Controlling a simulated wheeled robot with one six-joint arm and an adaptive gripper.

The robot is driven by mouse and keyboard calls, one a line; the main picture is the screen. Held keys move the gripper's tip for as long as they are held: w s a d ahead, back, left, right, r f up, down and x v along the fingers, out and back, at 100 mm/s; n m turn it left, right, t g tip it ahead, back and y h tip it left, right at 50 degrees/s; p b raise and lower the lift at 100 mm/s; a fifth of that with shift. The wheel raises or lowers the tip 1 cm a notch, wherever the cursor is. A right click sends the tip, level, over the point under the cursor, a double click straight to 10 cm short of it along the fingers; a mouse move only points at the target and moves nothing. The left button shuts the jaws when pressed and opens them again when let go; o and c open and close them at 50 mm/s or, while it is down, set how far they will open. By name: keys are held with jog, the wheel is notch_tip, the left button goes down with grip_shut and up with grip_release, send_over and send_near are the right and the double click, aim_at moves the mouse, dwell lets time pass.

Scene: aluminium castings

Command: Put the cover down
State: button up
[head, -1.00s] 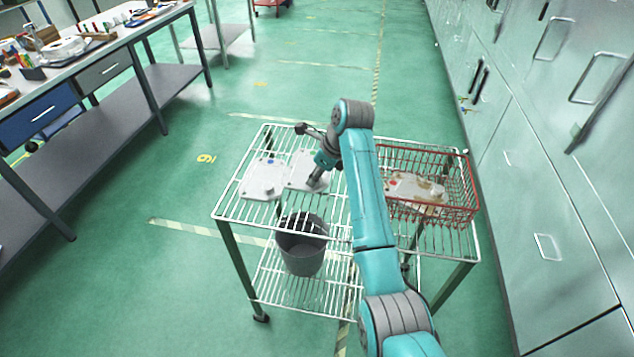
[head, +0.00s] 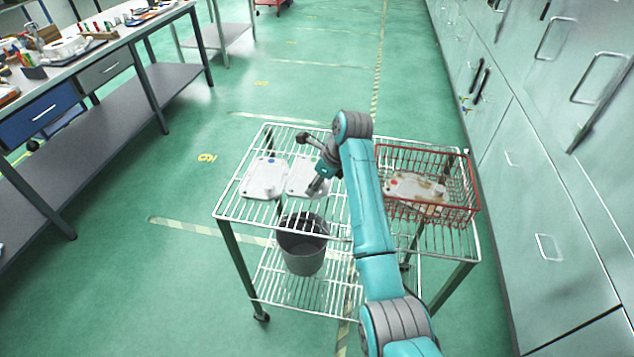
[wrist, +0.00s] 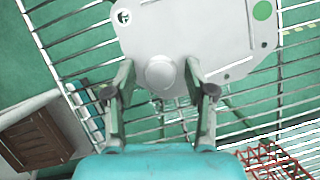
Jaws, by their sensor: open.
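A pale grey cast cover (head: 300,181) lies flat on the wire top of the trolley, left of my arm. In the wrist view this cover (wrist: 205,30) has a green dot, a hole and a round boss (wrist: 160,72). My gripper (head: 316,187) is over the cover's near right part. In the wrist view my gripper (wrist: 160,76) is open, its two fingers on either side of the boss, with gaps showing. A second similar cover (head: 264,180) with a blue dot lies beside it on the left.
A red wire basket (head: 447,213) at the trolley's right holds a brown-stained casting (head: 413,188). A grey bin (head: 302,256) stands on the lower shelf. A workbench is at left, grey cabinets at right. Bare wire top (head: 246,211) shows near the front left.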

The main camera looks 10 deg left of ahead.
jog(key=v, duration=1.2)
